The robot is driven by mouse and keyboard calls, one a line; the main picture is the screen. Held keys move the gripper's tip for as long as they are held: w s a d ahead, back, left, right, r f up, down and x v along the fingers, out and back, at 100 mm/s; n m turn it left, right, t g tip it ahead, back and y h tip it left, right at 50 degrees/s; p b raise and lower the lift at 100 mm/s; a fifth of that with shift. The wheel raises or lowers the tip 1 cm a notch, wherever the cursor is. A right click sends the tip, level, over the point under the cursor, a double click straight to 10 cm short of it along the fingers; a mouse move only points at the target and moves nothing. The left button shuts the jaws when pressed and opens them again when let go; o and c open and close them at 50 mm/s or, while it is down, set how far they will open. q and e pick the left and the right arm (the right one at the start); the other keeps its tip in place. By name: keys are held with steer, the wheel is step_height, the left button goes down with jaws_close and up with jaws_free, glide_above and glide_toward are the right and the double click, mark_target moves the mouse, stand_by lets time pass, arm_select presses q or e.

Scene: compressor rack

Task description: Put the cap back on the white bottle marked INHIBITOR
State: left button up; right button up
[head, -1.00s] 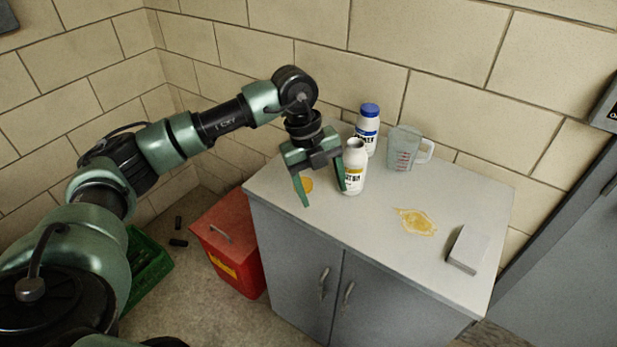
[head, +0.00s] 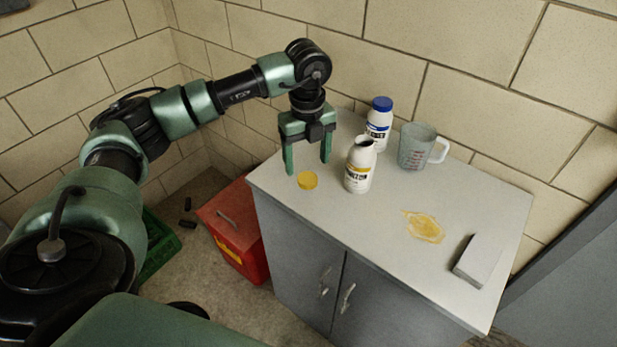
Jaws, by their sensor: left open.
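The white bottle with a yellow-and-black label (head: 359,168) stands upright and uncapped on the cabinet top; its lettering is too small to read surely. A yellow cap (head: 307,180) lies flat on the cabinet top, left of that bottle near the left edge. My left gripper (head: 308,169) points down with its fingers spread and empty. In the picture its fingertips lie either side of the cap's far edge; I cannot tell their exact height above the top. My right gripper is not in view.
A white bottle with a blue cap (head: 379,124) and a clear measuring jug (head: 416,148) stand behind. A yellow spill (head: 424,226) and a pale grey block (head: 479,259) are on the right of the cabinet top (head: 385,262). A red box (head: 236,236) stands on the floor left.

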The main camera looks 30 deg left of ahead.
mark_target(308, 178)
arm_select(q)
steer(key=shift+s, duration=0.15)
steer(key=shift+f+p, duration=0.3)
steer(key=f, duration=0.1)
steer(key=f+p, duration=0.1)
steer(key=f, duration=0.1)
steer(key=shift+w+f, duration=0.25)
steer(key=shift+f, duration=0.5)
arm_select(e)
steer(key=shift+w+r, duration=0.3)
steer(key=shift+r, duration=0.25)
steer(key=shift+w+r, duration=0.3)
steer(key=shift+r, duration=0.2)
arm_select(q)
steer(key=c, duration=1.4)
